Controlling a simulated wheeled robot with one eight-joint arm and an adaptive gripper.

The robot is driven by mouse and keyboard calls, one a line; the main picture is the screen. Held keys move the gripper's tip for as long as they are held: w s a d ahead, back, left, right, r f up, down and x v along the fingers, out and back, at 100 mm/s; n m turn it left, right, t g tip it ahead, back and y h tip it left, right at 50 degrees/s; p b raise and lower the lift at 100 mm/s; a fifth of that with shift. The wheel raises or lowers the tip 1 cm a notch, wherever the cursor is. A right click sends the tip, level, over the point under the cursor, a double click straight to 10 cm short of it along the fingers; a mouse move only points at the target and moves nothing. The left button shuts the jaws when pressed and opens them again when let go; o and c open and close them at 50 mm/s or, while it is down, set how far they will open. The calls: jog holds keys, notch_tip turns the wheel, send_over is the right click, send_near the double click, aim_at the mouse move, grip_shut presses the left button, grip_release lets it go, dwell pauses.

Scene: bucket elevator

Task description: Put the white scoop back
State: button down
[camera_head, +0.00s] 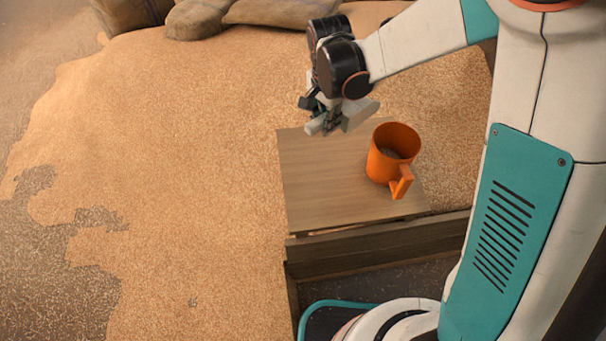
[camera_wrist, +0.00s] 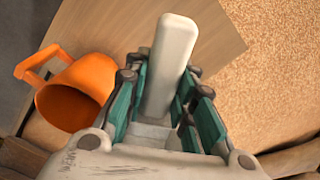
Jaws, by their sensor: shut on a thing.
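The white scoop (camera_wrist: 172,55) is between the teal fingers of my gripper (camera_wrist: 160,85) in the wrist view, a pale rounded bar standing out past the fingertips. My gripper (camera_head: 327,112) is shut on it. In the head view the white scoop (camera_head: 358,114) shows at the fingers, over the far edge of the wooden tabletop (camera_head: 320,190). It looks tilted; whether it touches the wood I cannot tell. Part of it is hidden by the fingers and wrist.
An orange mug (camera_head: 397,150) stands on the tabletop to the right of my gripper, with its handle toward the near side; it is at left in the wrist view (camera_wrist: 75,95). Loose grain (camera_head: 180,150) covers the floor around. Sacks (camera_head: 270,12) lie behind. The tabletop's near left is clear.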

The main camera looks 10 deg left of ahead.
jog(key=s+a+r+m+b, duration=0.1)
jog(key=s+a+m, duration=0.15)
jog(key=a, duration=0.55)
jog(key=s+a+m+b, duration=0.1)
jog(key=s+a+m, duration=0.1)
jog(key=a+m, duration=0.35)
notch_tip(320, 180, down, 20)
jog(key=a+n+b, duration=0.1)
jog(key=b, duration=0.6)
jog(key=shift+a+n, duration=0.3)
jog(key=shift+a, duration=0.05)
jog(key=shift+s, duration=0.1)
jog(key=c, duration=1.3)
grip_release()
jog(key=shift+c, duration=0.2)
jog(key=shift+r, duration=0.15)
notch_tip(320, 180, up, 12)
jog(key=p, duration=0.4)
jog(key=shift+p, duration=0.3)
